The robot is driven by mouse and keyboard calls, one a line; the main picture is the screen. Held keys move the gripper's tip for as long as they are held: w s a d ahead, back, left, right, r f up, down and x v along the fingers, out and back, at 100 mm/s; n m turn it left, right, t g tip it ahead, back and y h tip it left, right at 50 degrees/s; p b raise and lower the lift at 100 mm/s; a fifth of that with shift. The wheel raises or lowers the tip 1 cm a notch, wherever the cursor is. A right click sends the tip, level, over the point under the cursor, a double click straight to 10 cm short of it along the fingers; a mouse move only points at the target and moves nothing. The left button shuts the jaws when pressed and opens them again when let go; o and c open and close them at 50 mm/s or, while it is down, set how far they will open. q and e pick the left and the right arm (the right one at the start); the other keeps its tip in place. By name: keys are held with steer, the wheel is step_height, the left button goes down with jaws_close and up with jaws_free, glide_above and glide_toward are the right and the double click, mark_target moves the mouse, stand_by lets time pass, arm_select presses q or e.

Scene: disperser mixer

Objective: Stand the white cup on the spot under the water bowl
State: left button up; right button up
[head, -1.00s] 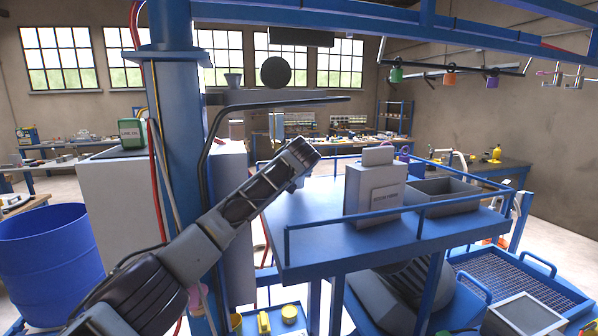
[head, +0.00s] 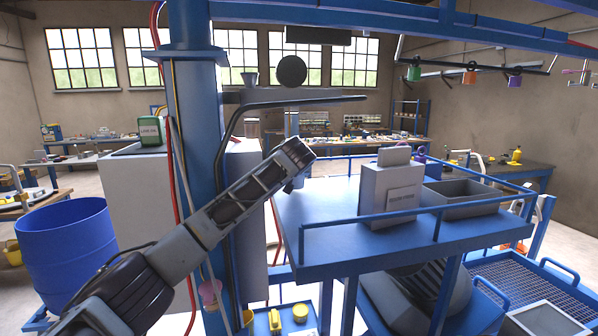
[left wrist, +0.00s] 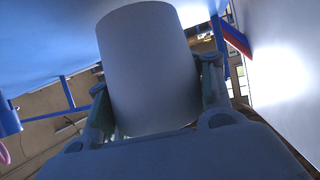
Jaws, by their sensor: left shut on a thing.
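The white cup (left wrist: 148,60) fills the middle of the left wrist view, slightly tilted in the picture. The two fingers of my left gripper (left wrist: 157,88) are shut on its sides. In the head view my left arm reaches up from the lower left, and its end is beside the left edge of the blue platform. The cup and the fingertips are hidden there behind the arm. I cannot clearly pick out the water bowl or the spot under it. My right gripper is not in view.
The blue platform (head: 330,243) has rails and carries a grey labelled box (head: 390,195) and an open grey bin (head: 468,200). A blue barrel (head: 62,250) is at left.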

arm_select(q)
steer(key=shift+s+a, duration=0.1)
steer(key=shift+a, duration=0.3)
steer(key=shift+f+b, duration=0.35)
steer(key=shift+f, duration=0.25)
stand_by(0.8)
steer(key=o, duration=1.2)
steer(key=shift+v, duration=6)
